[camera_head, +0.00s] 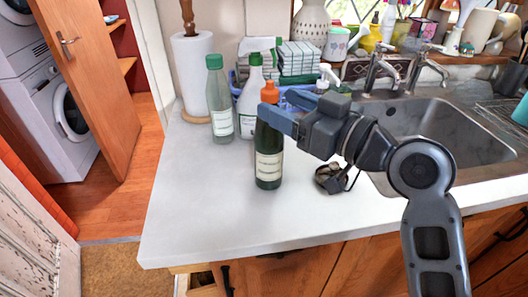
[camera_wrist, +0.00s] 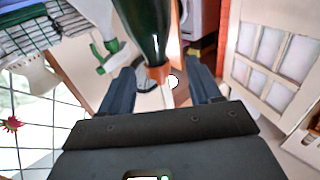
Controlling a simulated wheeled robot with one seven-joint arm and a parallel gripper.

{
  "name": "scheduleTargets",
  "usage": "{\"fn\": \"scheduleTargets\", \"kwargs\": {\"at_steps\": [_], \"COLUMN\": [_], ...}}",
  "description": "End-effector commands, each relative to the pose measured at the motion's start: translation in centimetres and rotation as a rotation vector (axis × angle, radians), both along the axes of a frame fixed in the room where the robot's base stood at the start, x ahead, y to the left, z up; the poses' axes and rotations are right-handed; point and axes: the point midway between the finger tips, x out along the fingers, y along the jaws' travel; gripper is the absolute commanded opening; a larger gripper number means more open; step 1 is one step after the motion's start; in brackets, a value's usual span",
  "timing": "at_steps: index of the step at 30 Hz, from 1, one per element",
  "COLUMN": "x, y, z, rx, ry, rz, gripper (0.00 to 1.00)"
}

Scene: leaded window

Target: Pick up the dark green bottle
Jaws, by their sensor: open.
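The dark green bottle (camera_head: 268,165) stands upright on the white countertop, with a pale label and an orange cap (camera_head: 269,92). My gripper (camera_head: 275,107) is open and level at the height of the bottle's neck, reaching in from the right. One blue finger crosses in front of the neck and hides part of it. In the wrist view the bottle (camera_wrist: 148,28) comes down from the top, and its orange cap (camera_wrist: 159,73) shows between the two spread fingers (camera_wrist: 163,68). I cannot tell whether either finger touches the bottle.
A green-capped clear bottle (camera_head: 220,105) and a white spray bottle (camera_head: 248,108) stand close behind and left. A paper towel roll (camera_head: 192,70) is farther back. A small dark object (camera_head: 332,178) lies right, by the sink (camera_head: 440,135). The front left counter (camera_head: 195,215) is clear.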

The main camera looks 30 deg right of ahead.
Motion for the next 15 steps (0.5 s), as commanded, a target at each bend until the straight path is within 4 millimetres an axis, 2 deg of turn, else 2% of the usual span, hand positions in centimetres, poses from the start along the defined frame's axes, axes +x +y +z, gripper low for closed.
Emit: {"fn": "scheduleTargets", "kwargs": {"at_steps": [12,15], "x": [4.9,5.6], "y": [1.5,1.7], "z": [0.3,0.2], "rx": [0.0,0.0], "ry": [-0.001,0.0], "rz": [-0.001,-0.002], "gripper": [0.63,0.63]}}
